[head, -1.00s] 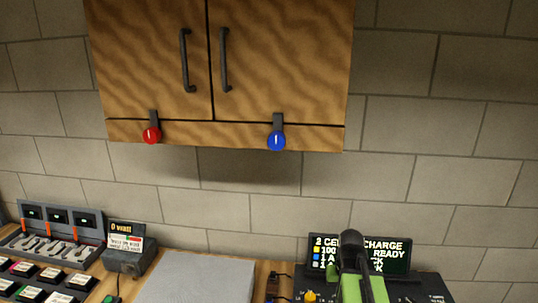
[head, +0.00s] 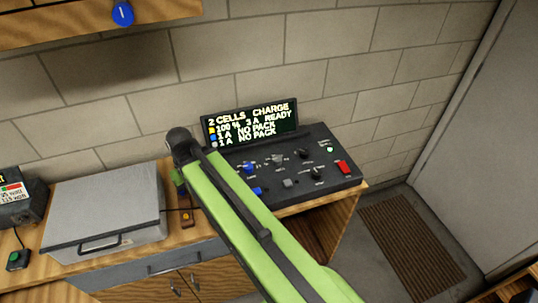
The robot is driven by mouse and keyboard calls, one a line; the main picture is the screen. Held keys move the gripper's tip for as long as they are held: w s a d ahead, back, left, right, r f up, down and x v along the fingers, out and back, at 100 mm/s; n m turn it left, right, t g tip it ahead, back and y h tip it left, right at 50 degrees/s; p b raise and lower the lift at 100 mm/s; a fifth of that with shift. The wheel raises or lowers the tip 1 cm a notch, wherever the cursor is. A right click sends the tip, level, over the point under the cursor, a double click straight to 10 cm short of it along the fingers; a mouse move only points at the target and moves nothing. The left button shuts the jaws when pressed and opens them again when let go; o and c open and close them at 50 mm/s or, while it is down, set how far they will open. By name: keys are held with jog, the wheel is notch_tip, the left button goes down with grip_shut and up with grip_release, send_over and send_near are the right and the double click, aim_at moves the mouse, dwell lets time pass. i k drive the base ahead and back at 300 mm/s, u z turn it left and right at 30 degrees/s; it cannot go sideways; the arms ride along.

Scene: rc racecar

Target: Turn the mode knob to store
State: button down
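A dark charger console (head: 335,183) stands on the bench with several knobs on its top. A blue knob (head: 248,167), a grey knob (head: 277,158), a black knob (head: 302,152) and another black knob (head: 316,173) show. Their labels are too small to read, so I cannot tell which is the mode knob. The display (head: 250,123) behind them reads "2 CELLS CHARGE", "100 % 3 A READY" and two "NO PACK" lines. My green arm crosses in front of the console's left part and hides it. My gripper is not visible.
A red switch (head: 343,167) is at the console's right. A grey lidded box (head: 105,210) and a small dark device (head: 20,205) stand to the left on the bench. A brown mat (head: 410,245) lies on the floor beside a grey door (head: 470,140).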

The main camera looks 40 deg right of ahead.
aim_at(317, 173)
jog(key=u, duration=0.05)
jog(key=k, duration=1.05)
jog(key=u, duration=0.55)
jog(key=i, duration=0.5)
